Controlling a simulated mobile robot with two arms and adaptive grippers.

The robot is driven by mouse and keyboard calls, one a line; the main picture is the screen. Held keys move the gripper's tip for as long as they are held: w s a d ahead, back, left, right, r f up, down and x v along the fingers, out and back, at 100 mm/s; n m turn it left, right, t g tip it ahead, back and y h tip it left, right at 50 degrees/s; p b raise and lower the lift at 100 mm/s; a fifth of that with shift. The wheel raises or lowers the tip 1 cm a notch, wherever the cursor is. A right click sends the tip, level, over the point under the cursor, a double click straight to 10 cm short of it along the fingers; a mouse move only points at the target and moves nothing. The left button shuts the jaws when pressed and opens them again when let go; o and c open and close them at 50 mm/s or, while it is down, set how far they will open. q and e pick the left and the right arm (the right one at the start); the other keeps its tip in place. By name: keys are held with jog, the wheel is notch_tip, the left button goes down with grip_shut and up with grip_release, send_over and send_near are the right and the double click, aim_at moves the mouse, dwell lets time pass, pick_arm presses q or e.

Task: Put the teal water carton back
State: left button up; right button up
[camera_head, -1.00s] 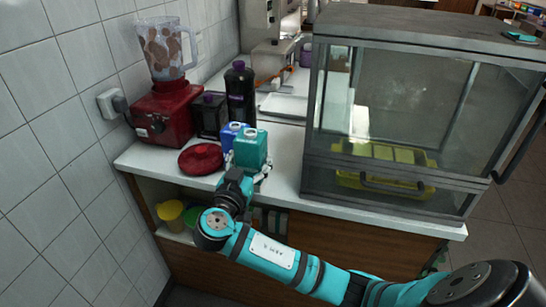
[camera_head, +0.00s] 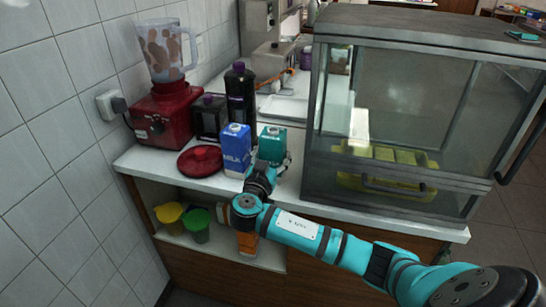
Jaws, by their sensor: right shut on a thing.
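The teal water carton (camera_head: 272,145) is on or just above the white counter, to the right of the blue milk carton (camera_head: 236,150). My right gripper (camera_head: 271,163) is shut on the teal carton from the front; its fingers partly hide the carton's lower part. I cannot tell whether the carton's base touches the counter. My left gripper is not in view.
A glass display case (camera_head: 400,120) stands close on the right. Yellow (camera_head: 170,215) and green (camera_head: 198,224) cups sit on the shelf below.

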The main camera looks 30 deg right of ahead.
jog(key=shift+f, duration=0.1)
jog(key=o, duration=1.5)
jog(key=shift+r, duration=0.2)
jog(key=shift+s+a+f, duration=0.15)
jog(key=shift+s+a, duration=0.05)
jog(key=shift+a, duration=0.1)
jog(key=b+v, duration=0.2)
jog(key=v, duration=0.9)
jog(key=shift+s+a, duration=0.15)
